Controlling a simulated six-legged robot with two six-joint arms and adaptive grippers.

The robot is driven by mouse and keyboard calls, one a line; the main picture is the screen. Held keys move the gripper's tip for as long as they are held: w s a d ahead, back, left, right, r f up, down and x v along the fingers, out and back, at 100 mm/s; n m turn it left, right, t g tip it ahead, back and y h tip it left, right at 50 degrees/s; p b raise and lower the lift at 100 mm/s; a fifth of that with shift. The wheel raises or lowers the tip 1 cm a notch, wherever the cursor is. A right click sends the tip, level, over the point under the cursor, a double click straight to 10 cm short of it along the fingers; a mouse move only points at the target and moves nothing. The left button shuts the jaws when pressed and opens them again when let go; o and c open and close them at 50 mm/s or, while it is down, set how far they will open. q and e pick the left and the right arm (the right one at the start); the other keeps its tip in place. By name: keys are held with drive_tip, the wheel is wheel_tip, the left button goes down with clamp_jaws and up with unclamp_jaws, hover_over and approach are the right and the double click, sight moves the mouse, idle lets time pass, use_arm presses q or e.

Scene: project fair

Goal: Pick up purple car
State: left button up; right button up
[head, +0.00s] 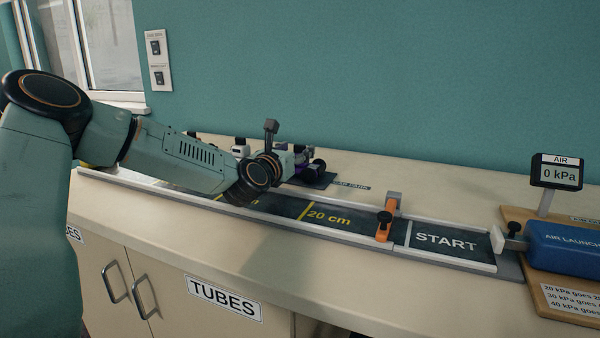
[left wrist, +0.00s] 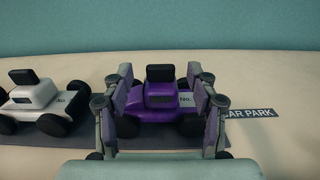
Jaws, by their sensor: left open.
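The purple car (left wrist: 160,97) stands on a dark mat in the left wrist view, with a black upright piece on top and a "No." label. My left gripper (left wrist: 163,105) is open, with one finger on each side of the car's body. I cannot tell whether the fingers touch it. In the head view the purple car (head: 304,167) is mostly hidden behind my left gripper (head: 285,163) and wrist. My right gripper is not in view.
A white car (left wrist: 38,102) stands left of the purple one. A "CAR PARK" label (left wrist: 250,113) lies on the right. In front runs a track with a START panel (head: 446,242) and an orange gate (head: 384,226). A blue air launcher (head: 565,247) stands at right.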

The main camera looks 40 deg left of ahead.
use_arm(q)
drive_tip(key=shift+w+a, duration=0.15)
drive_tip(key=shift+w, duration=0.45)
drive_tip(key=shift+r, duration=0.1)
drive_tip(key=shift+c, duration=0.3)
clamp_jaws()
